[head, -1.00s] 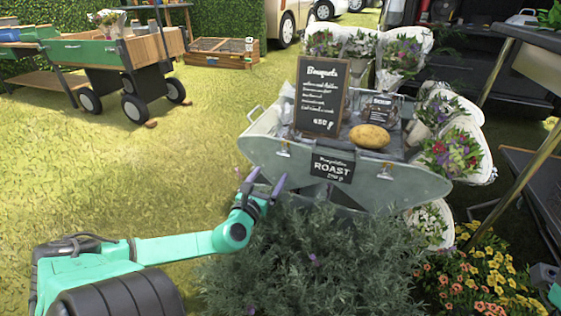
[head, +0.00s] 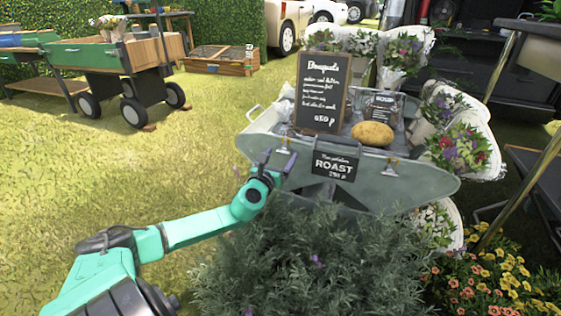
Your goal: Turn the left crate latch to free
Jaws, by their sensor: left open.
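A grey metal crate (head: 410,182) stands in the middle of the head view. Its left latch (head: 284,147) is a small silvery clip on the front face near the upper rim. A matching right latch (head: 391,166) sits further right on the same face. My left gripper (head: 278,160) is open, with its two dark fingers pointing up just below and in front of the left latch. One fingertip overlaps the latch area, and I cannot tell whether they touch. My right gripper is out of view.
A black "Roast" sign (head: 335,166) hangs between the latches. A chalkboard (head: 321,92), a potato (head: 373,134) and bouquets (head: 405,55) stand on or around the crate. A bushy plant (head: 310,262) fills the space below.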

